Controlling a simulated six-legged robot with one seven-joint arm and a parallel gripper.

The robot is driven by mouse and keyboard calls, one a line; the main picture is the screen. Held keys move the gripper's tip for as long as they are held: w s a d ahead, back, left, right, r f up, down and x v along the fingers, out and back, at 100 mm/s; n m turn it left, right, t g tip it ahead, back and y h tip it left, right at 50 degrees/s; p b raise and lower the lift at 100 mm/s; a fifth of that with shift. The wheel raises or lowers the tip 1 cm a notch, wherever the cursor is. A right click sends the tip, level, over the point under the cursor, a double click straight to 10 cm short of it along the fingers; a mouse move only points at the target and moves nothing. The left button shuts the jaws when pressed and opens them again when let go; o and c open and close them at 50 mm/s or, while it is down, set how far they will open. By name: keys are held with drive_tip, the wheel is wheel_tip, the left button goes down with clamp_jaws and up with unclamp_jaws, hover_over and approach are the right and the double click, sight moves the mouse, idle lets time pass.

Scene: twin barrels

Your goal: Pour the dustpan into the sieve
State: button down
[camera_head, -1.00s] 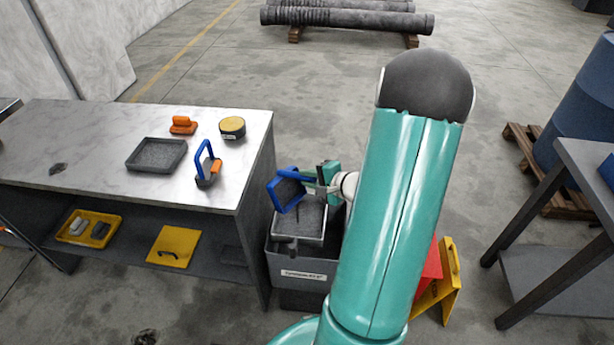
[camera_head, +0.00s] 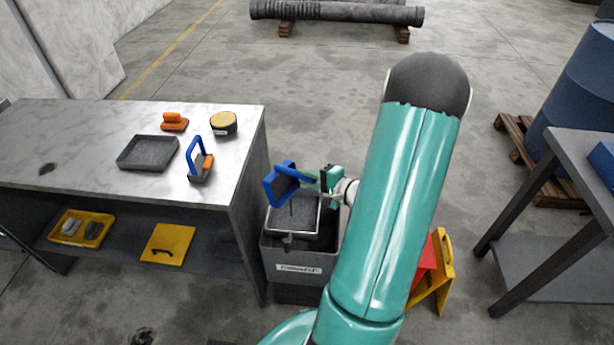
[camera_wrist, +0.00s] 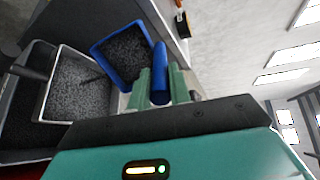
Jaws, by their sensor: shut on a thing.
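My gripper (camera_head: 322,183) is shut on the blue handle of the dustpan (camera_head: 281,184). In the wrist view the dustpan (camera_wrist: 120,52) has a blue rim, and dark granular material shows inside it. It is tilted and held above the sieve. The sieve (camera_head: 273,216) is a light-framed square tray resting on the dark bin (camera_head: 298,262). In the wrist view the sieve (camera_wrist: 47,100) has grey granular material or mesh within its frame. My arm hides part of the bin's right side.
The left bench (camera_head: 80,120) carries a grey tray (camera_head: 148,153), a blue-handled tool (camera_head: 200,165), an orange-handled tool (camera_head: 174,122) and a round yellow-topped item (camera_head: 224,123). A second table (camera_head: 590,160) stands at right. A yellow stand (camera_head: 440,270) is right of my arm.

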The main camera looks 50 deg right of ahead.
drive_tip(key=shift+s, duration=0.15)
drive_tip(key=shift+s+d+f+t, duration=0.1)
drive_tip(key=shift+s+f+t, duration=0.3)
drive_tip(key=shift+s+t, duration=0.2)
drive_tip(key=shift+s+d+f+t, duration=0.1)
drive_tip(key=shift+s+f+t, duration=0.15)
drive_tip(key=shift+s+t, duration=0.05)
drive_tip(key=shift+s+f, duration=0.2)
drive_tip(key=shift+s, duration=0.05)
drive_tip(key=shift+s+d+f+t, duration=0.1)
drive_tip(key=shift+s+f+t, duration=0.8)
drive_tip(key=shift+t, duration=0.2)
drive_tip(key=shift+y, duration=0.3)
